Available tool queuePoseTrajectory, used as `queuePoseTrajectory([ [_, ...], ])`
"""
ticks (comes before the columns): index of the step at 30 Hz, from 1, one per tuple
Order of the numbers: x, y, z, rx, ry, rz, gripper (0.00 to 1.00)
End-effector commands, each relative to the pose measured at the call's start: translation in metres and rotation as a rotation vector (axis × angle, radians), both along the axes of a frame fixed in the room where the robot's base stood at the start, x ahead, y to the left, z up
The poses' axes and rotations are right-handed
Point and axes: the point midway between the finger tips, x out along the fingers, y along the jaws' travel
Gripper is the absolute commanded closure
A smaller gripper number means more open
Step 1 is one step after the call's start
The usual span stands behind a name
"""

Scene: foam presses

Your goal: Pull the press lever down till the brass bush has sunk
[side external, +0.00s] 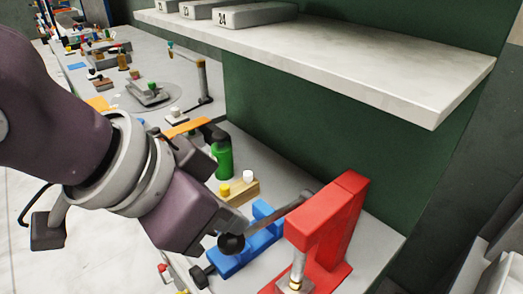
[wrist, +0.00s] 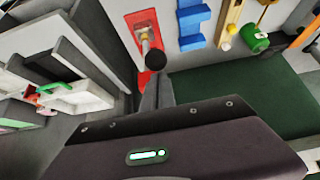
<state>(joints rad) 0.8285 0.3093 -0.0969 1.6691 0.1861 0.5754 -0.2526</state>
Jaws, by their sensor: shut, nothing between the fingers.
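The red press (side external: 334,225) stands at the bench's right front in the side view; it also shows at the top of the wrist view (wrist: 134,22). Its grey lever (side external: 275,217) slopes down to a black ball knob (side external: 231,245), which also shows in the wrist view (wrist: 155,61). A silver ram (side external: 298,262) points down at a small brass piece (side external: 295,285) at the picture's bottom edge. How far the bush is sunk I cannot tell. My gripper (wrist: 157,92) is shut and empty, with its fingers close by the knob; contact is unclear.
A blue vice (side external: 240,250) is beside the press, under the lever. Behind are a wooden block with yellow and white pegs (side external: 240,189) and a green bottle (side external: 222,158). A thick pale shelf (side external: 340,58) overhangs the bench's back.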

Motion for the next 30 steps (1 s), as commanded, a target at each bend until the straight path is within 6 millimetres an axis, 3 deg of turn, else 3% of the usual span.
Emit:
queuePoseTrajectory([
  [17, -0.001, 0.001, -0.004, 0.001, 0.001, 0.000, 1.00],
  [30, -0.002, 0.002, -0.020, 0.002, 0.000, 0.000, 1.00],
])
